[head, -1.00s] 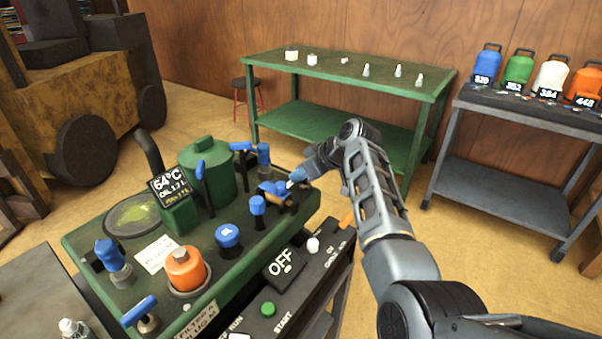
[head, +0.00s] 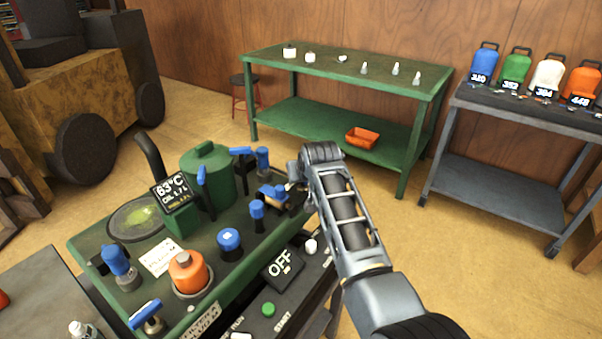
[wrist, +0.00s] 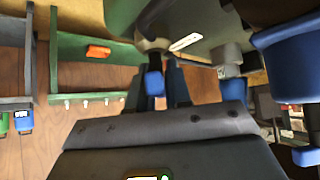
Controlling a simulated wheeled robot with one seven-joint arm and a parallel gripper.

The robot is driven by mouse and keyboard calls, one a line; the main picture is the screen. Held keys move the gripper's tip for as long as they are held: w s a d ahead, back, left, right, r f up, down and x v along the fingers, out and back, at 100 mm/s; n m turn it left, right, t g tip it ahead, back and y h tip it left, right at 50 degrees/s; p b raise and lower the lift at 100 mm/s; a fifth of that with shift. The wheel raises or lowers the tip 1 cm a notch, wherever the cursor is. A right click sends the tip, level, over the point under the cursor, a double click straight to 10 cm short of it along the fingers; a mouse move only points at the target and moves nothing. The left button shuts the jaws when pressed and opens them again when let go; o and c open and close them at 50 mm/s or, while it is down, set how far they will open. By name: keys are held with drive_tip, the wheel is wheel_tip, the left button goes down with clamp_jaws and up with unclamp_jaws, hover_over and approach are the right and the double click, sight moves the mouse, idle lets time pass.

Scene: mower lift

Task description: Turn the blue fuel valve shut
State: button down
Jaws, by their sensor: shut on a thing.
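The green machine (head: 190,275) carries several blue handles and knobs. The blue valve handle (head: 270,192) at its right rear end is beside my gripper (head: 296,190). In the wrist view, my gripper's dark fingers (wrist: 165,82) are closed on a small blue part (wrist: 153,84), which I take to be this valve's handle. The fingers hide part of the handle, so its exact angle is unclear.
Other blue knobs (head: 229,239) and a green canister (head: 207,172) stand close by on the machine. A display (head: 176,191) stands beside the canister. The control box (head: 283,263) reads OFF. A green table (head: 350,68) stands behind, with an orange tray (head: 361,138) on its shelf.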

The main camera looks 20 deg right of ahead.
drive_tip(key=m+h+b, duration=0.1)
drive_tip(key=m+h, duration=0.1)
drive_tip(key=shift+f+m+g, duration=0.15)
drive_tip(key=shift+m+g, duration=0.15)
drive_tip(key=shift+m, duration=0.1)
drive_tip(key=m+h+b, duration=0.2)
drive_tip(key=b, duration=0.1)
drive_tip(key=shift+d+f+m+g, duration=0.1)
drive_tip(key=shift+d+m+g, duration=0.1)
drive_tip(key=shift+m+g, duration=0.2)
drive_tip(key=m+h+b, duration=0.1)
drive_tip(key=b, duration=0.1)
drive_tip(key=m+g+b, duration=0.1)
drive_tip(key=shift+s+d+m+h+b, duration=0.15)
drive_tip(key=shift+m+h+b, duration=0.2)
drive_tip(key=shift+m+h, duration=0.05)
drive_tip(key=shift+s+m+g+h+b, duration=0.1)
drive_tip(key=shift+m+g+h+b, duration=0.2)
drive_tip(key=shift+m+g+b, duration=0.45)
drive_tip(key=shift+d+r, duration=0.1)
drive_tip(key=shift+r, duration=0.1)
drive_tip(key=c, duration=1.1)
unclamp_jaws()
drive_tip(key=shift+c, duration=0.2)
drive_tip(key=shift+r, duration=0.1)
